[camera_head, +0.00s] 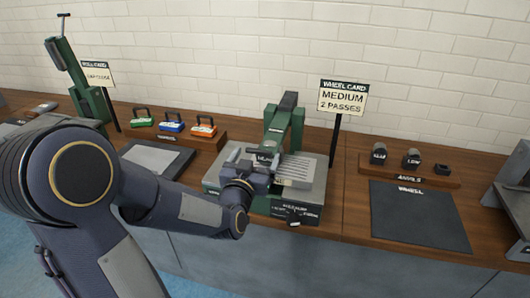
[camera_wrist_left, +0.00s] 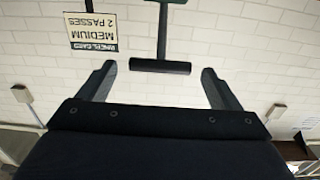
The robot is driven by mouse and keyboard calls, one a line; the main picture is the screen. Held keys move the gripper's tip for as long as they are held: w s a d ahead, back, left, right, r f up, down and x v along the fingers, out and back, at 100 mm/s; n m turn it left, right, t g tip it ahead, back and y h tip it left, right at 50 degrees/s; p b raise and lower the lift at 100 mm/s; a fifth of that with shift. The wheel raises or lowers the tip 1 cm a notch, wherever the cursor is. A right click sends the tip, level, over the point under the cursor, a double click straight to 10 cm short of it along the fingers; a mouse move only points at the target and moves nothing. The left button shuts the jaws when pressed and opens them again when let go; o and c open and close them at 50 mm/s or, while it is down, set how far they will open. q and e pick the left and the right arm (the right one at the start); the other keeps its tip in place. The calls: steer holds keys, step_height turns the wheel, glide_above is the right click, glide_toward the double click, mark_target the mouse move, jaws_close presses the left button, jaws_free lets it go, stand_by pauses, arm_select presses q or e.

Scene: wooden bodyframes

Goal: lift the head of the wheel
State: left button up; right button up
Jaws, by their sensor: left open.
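The wheel machine is a green frame (camera_head: 284,122) on a grey block base (camera_head: 306,188) at the middle of the bench in the head view. A dark labelled part, perhaps its head, shows just behind my left gripper (camera_head: 254,160). In the left wrist view, which is upside down, a black T-shaped handle (camera_wrist_left: 160,66) has its crossbar between the two fingertips of my left gripper (camera_wrist_left: 158,78). The fingers are open, with a gap on each side of the bar. My left forearm and wrist hide part of the base. My right gripper is not in view.
The wheel card (camera_head: 342,97) reads "MEDIUM 2 PASSES" on a post right of the machine. A rack of small anvils (camera_head: 410,172) and a dark mat (camera_head: 418,217) lie further right. Coloured handled blocks (camera_head: 172,125) and another green machine (camera_head: 82,75) stand left.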

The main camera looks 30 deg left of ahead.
mark_target(258, 153)
arm_select(q)
steer(key=shift+p+x, duration=0.3)
steer(key=shift+x, duration=1.9)
steer(key=shift+c, duration=0.4)
